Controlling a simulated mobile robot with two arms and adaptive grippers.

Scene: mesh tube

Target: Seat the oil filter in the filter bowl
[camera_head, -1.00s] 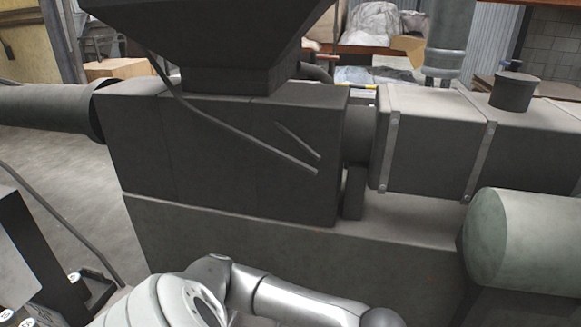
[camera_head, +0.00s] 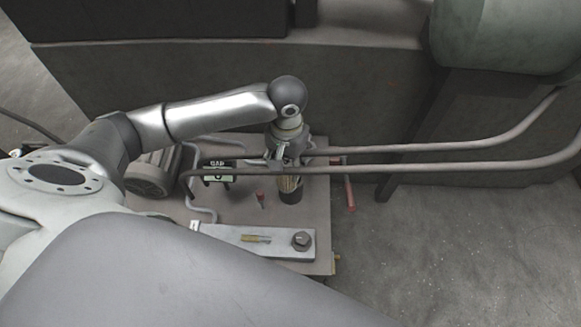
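In the head view, my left arm reaches in from the left and bends down over a low metal skid. My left gripper (camera_head: 287,160) points down there, small and partly behind pipes. A small tan ribbed piece, which looks like the oil filter (camera_head: 289,184), shows just below the fingers, and they appear shut on its upper part. Directly under it is a dark round cup, which looks like the filter bowl (camera_head: 291,197). The filter's lower end meets the bowl's opening in the picture; how deep it sits cannot be told. My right gripper is not in view.
Two long pipes (camera_head: 420,165) cross beside the gripper and run right. Red handles (camera_head: 348,186) stand near the bowl, and a motor (camera_head: 152,175) stands left. A flat plate (camera_head: 255,240) lies in front. A dark machine wall (camera_head: 370,100) rises behind. Floor at right is clear.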

